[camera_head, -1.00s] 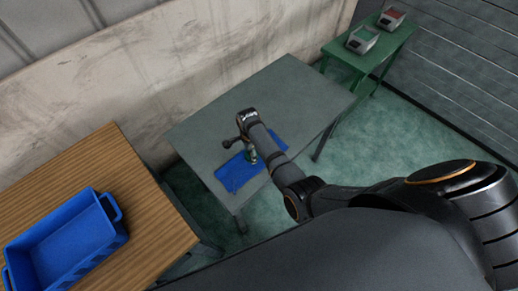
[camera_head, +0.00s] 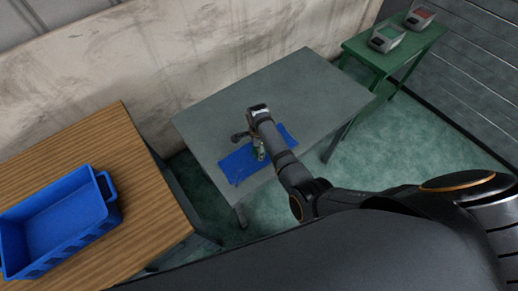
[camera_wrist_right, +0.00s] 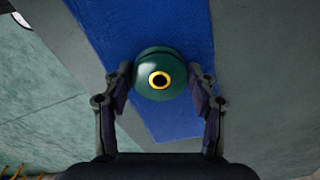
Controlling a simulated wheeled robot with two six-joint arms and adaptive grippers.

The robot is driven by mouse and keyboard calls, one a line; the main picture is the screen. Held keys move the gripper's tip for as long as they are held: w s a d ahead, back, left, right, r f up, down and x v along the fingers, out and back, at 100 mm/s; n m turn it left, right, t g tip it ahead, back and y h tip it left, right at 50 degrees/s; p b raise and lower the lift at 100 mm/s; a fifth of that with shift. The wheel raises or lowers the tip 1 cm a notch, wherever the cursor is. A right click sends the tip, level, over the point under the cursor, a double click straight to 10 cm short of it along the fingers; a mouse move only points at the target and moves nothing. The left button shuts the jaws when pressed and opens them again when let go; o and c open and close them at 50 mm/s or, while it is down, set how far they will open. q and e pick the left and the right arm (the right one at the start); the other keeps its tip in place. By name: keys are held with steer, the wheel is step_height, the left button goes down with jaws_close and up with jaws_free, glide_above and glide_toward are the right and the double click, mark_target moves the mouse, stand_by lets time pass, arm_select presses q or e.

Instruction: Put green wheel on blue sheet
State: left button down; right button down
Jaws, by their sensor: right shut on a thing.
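The green wheel (camera_wrist_right: 160,60) shows in the right wrist view, with a yellow ring around its dark centre hole. My right gripper (camera_wrist_right: 160,85) is shut on it, one finger on each side. Behind the wheel is the blue sheet (camera_wrist_right: 185,122), and I cannot tell whether the wheel touches it. In the head view the blue sheet (camera_head: 236,166) lies on the grey table, partly hidden by my right arm. My right gripper (camera_head: 259,150) is over the sheet there, and the wheel is mostly hidden. My left gripper is not in view.
The grey table (camera_head: 300,80) is clear around the sheet. A wooden table (camera_head: 85,150) with a blue crate (camera_head: 112,218) stands at left. A green side table (camera_head: 376,58) at the back right holds two small bins, one green inside (camera_head: 386,38) and one red inside (camera_head: 419,18).

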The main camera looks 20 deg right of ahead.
steer(key=shift+f, duration=0.2)
steer(key=shift+s+d+f, duration=0.1)
steer(key=shift+s+f, duration=0.2)
steer(key=shift+s, duration=0.05)
steer(key=c, duration=0.8)
jaws_free()
steer(key=shift+f, duration=0.1)
steer(key=o, duration=0.4)
steer(key=shift+w+f, duration=0.15)
steer(key=shift+w, duration=0.05)
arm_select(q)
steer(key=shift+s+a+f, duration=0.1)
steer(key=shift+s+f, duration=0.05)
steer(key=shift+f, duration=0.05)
arm_select(e)
steer(key=shift+w, duration=0.1)
